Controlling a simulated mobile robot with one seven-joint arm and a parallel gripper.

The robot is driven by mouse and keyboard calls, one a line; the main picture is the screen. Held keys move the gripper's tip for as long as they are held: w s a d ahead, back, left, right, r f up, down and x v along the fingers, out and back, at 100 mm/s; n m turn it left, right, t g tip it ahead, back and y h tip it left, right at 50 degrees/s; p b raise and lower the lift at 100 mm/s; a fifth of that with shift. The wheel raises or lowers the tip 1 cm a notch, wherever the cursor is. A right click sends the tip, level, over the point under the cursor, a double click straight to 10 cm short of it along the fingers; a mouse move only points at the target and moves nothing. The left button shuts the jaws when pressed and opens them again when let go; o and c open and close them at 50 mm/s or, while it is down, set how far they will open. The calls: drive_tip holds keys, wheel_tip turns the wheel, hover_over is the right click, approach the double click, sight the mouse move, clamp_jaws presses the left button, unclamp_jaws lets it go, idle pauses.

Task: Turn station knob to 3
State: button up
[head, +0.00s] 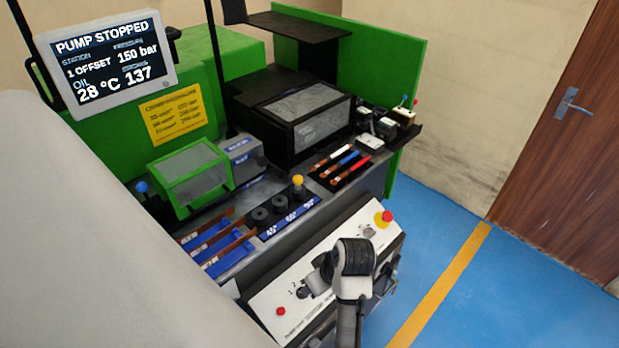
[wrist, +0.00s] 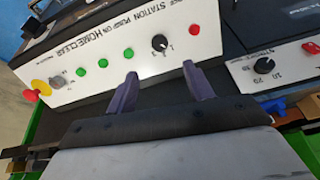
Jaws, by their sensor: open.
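The station knob (wrist: 160,42) is a small black knob on a white control panel (wrist: 120,52), with small number marks beside it. In the head view the station knob (head: 303,292) is partly covered by my gripper (head: 318,278). In the wrist view my gripper (wrist: 160,70) is open, its two purple-grey fingers spread on either side of the knob's line. The fingertips appear just short of the knob, and nothing is between them. The screen (head: 105,62) reads "PUMP STOPPED", station "1 OFFSET".
Green buttons (wrist: 103,63) and a red emergency stop (head: 383,218) share the panel. A red lamp (wrist: 195,30) is beside the knob. A second black knob (wrist: 264,65) is on another panel. Tools (head: 345,162) lie on the bench behind; blue floor (head: 500,290) is clear at right.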

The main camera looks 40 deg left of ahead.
drive_tip(key=b+x, duration=1)
drive_tip(key=shift+a+f, duration=0.15)
drive_tip(key=shift+f, duration=0.1)
drive_tip(key=shift+x, duration=1.1)
drive_tip(key=shift+w, duration=0.1)
drive_tip(key=c, duration=1)
